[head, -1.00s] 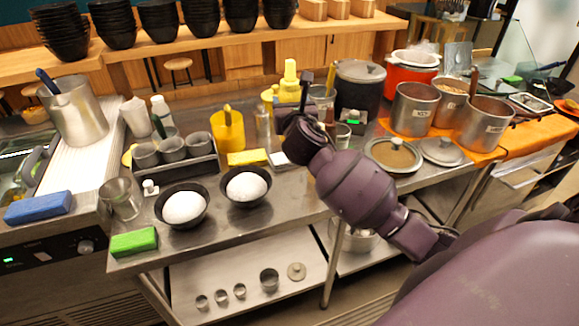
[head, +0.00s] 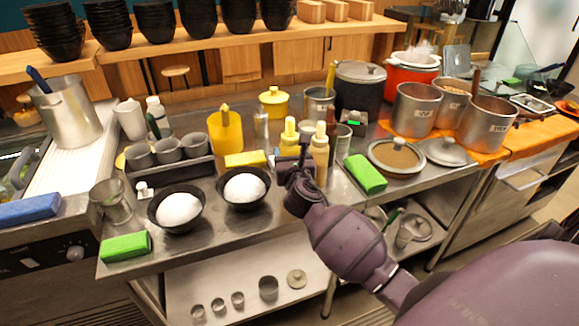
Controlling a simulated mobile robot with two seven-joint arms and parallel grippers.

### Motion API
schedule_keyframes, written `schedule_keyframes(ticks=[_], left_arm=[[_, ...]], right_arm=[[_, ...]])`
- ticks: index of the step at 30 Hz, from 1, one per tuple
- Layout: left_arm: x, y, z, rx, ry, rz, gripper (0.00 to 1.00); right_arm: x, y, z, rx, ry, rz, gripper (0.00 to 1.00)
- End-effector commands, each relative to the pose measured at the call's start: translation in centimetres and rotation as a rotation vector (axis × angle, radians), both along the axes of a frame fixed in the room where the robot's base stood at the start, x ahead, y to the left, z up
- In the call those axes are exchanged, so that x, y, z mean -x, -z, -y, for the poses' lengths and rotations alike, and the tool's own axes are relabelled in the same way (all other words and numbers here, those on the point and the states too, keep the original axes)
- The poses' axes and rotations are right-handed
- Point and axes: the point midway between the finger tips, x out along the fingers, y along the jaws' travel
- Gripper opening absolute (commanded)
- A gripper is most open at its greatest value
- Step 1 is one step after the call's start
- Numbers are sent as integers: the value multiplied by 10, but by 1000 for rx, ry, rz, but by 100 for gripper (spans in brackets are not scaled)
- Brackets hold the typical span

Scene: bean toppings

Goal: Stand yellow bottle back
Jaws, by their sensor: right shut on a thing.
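The yellow bottle (head: 290,137) is upright at the front middle of the steel counter. My right gripper (head: 293,165) is in front of its lower part and is shut on it. The gripper hides the bottle's base, so I cannot tell whether it touches the counter. A pale tan bottle (head: 320,150) with a yellowish nozzle stands close on its right. My left gripper is not in view.
A black bowl of white food (head: 244,187) is left of the gripper. A green sponge (head: 366,173) lies to the right. Some steel counter behind the bottles is clear.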

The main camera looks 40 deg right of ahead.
Motion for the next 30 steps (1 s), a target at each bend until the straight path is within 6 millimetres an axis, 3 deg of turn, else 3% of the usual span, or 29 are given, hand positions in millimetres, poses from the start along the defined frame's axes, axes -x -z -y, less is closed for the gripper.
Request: schedule_keyframes(ticks=[6,19,20,24,30], left_arm=[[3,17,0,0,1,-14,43],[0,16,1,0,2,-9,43],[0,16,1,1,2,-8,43],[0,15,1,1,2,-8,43],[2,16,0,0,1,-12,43]], right_arm=[[0,34,0,-2,1,-5,42],[0,37,0,0,0,-1,42],[0,38,0,-1,0,-2,62],[0,37,0,-1,0,-2,83],[0,37,0,-1,0,-2,86]])
